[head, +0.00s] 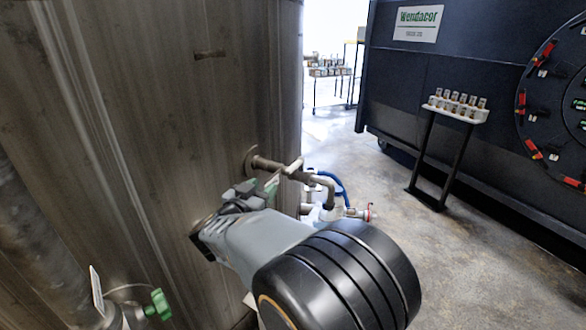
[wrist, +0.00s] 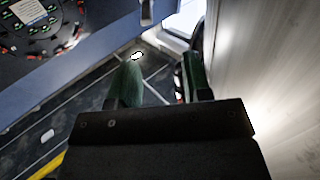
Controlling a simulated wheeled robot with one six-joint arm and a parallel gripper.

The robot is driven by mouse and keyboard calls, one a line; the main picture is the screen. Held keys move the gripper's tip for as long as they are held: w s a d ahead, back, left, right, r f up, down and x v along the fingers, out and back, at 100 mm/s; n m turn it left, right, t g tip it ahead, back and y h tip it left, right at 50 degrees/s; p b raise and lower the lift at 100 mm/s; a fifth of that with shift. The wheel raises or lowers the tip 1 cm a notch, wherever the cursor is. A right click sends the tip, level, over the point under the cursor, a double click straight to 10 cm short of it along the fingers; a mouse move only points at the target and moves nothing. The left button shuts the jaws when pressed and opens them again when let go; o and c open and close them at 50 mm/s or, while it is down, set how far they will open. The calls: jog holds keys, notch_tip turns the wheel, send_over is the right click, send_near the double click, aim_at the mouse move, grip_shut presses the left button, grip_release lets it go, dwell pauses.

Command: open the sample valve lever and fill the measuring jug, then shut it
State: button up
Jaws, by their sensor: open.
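My gripper (head: 258,188) is open, with green fingertips, close to the tank wall and just below a pipe stub with a pale crosspiece (head: 296,166). I cannot tell whether this crosspiece is the sample valve lever. In the wrist view my gripper (wrist: 160,82) shows two green fingers apart with nothing visible between them. The pipe (head: 325,184) bends down at its outer end. Beside it are a blue hose (head: 338,184) and a small red handle (head: 369,212). I cannot make out the measuring jug; my arm hides the space below the pipe.
A large metal tank (head: 170,100) fills the left. A green-handled valve (head: 158,303) is at lower left. A stand with a rack of small jars (head: 455,108) is before a dark machine (head: 470,70) at right. Concrete floor (head: 385,175) is clear between.

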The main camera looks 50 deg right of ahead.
jog(key=g, duration=0.1)
send_near(300, 159)
jog(key=shift+m, duration=0.3)
jog(key=x, duration=0.5)
jog(key=shift+d+f+p, duration=0.1)
jog(key=shift+d+p, duration=0.15)
jog(key=shift+p, duration=0.05)
jog(key=shift+c, duration=0.3)
grip_shut()
